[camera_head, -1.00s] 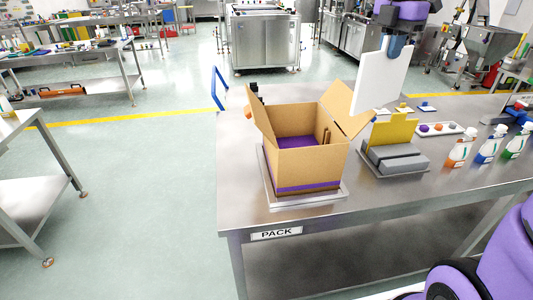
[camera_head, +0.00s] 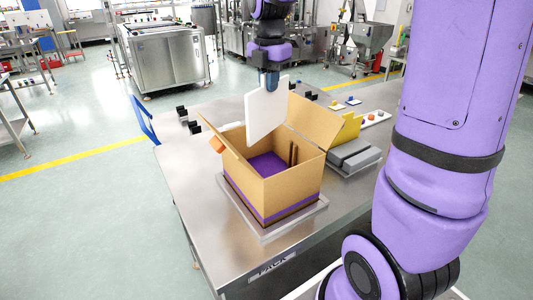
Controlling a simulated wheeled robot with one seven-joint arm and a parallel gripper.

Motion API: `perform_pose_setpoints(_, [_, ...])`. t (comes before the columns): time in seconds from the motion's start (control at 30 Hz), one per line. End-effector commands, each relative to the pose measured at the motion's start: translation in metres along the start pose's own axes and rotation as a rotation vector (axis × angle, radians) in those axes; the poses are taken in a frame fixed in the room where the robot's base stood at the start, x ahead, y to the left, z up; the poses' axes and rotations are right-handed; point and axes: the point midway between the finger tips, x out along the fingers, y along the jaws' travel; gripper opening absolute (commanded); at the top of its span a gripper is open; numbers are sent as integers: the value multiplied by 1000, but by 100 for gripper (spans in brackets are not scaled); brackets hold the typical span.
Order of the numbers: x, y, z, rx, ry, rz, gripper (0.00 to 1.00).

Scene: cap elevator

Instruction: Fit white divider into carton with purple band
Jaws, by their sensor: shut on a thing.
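The carton (camera_head: 293,193) is an open brown box with a purple band (camera_head: 302,210) around its base and a purple floor inside. It stands on a grey tray (camera_head: 264,232) on the steel table, with its flaps spread out. My gripper (camera_head: 270,82) is shut on the top edge of the white divider (camera_head: 266,112). The divider hangs upright, above and behind the carton opening in the picture. It appears clear of the carton, though its lower right edge overlaps the back flap in view.
A yellow divider (camera_head: 347,130) stands in a grey holder (camera_head: 356,154) right of the carton. Small items on white trays (camera_head: 375,118) lie behind it. My purple arm fills the right side.

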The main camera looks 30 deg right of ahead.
Motion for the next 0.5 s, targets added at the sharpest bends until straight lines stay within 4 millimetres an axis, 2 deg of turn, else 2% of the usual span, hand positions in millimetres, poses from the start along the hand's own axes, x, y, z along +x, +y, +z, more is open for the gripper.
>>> perform_pose_setpoints(0.1, [29,0,0,0,2,-4,0])
perform_pose_setpoints(0.5, [121,0,-1,-1,3,-5,0])
